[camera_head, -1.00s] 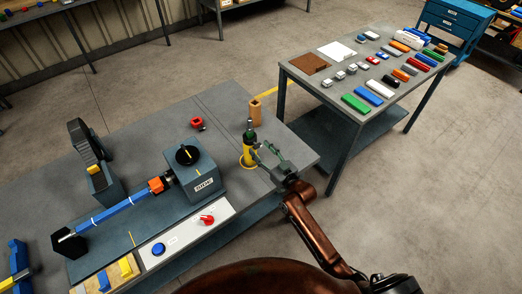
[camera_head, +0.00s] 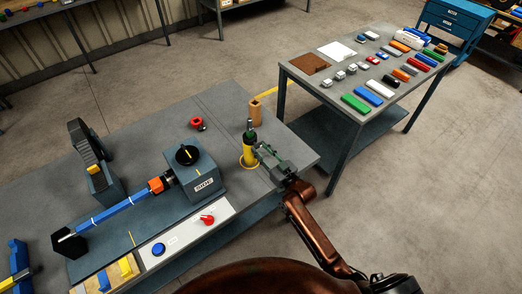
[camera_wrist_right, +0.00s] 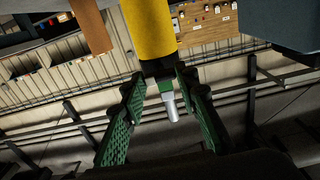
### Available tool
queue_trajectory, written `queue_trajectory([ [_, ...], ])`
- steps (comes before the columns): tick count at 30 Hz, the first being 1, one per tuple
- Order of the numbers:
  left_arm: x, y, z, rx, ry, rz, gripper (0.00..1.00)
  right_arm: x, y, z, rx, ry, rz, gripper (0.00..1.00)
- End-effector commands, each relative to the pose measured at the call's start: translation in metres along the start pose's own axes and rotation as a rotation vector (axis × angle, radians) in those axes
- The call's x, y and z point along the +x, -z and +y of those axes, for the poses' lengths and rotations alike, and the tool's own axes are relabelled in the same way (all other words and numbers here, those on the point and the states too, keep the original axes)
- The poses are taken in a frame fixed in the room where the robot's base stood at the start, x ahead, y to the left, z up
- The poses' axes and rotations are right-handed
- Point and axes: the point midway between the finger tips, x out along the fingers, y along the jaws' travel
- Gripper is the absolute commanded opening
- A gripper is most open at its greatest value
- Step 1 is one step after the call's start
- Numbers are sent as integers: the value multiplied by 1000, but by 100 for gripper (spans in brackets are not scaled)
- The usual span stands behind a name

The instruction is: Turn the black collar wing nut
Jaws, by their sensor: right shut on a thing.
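A yellow post (camera_head: 248,157) with a black collar and a thin metal tip stands upright in a yellow ring at the right end of the bench. In the right wrist view the yellow cylinder (camera_wrist_right: 150,28) comes in from the top, with the black collar wing nut (camera_wrist_right: 158,68) at its end and a green piece and grey rod beyond. My right gripper (camera_wrist_right: 161,77) has its green fingers on both sides of the black collar, shut on it. In the head view this gripper (camera_head: 262,150) reaches the post from the right. My left gripper is not in view.
A grey machine box (camera_head: 198,172) with a black knob stands left of the post. A tan block (camera_head: 256,111) and a red part (camera_head: 197,122) are behind. A blue button (camera_head: 158,249) and a red knob (camera_head: 207,219) sit in front. A second table (camera_head: 300,68) holds several coloured blocks.

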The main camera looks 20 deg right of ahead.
Motion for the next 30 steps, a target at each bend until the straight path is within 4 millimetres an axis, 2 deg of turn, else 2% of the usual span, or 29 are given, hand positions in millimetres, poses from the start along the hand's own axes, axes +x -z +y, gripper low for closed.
queue_trajectory([
  [11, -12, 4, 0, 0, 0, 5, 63, 0, 2, 0, 117, 0, 0, 4],
  [30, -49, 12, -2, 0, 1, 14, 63, 0, 3, 0, 697, 1, 0, 4],
])
